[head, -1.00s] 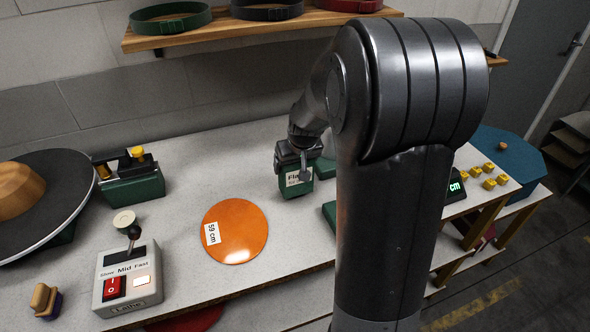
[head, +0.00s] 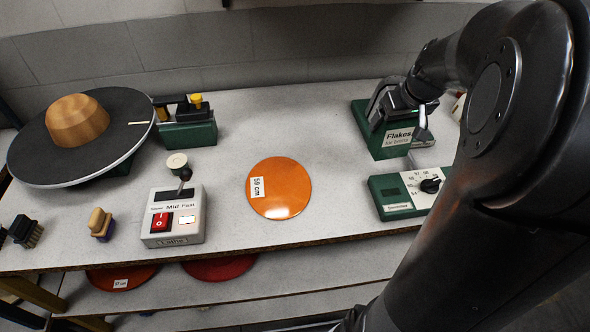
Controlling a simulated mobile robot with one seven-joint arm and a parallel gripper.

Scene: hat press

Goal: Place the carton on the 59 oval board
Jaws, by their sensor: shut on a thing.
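The carton (head: 372,140) is a green box with a white label reading "Flakes for brims". It is right of centre in the head view, at the back of the table. My gripper (head: 400,112) is shut on its upper part, with a finger on either side. The carton is upright; I cannot tell whether its base touches the table. The 59 oval board (head: 285,190) is a flat orange oval with a white "59 cm" label, lying bare on the table to the left of and nearer than the carton.
A green dial box (head: 392,197) sits just in front of the carton. Left of the board are a lathe control box (head: 172,222) with a lever, a green tool holder (head: 187,133) and a large dark hat disc (head: 110,150). Tabletop between carton and board is clear.

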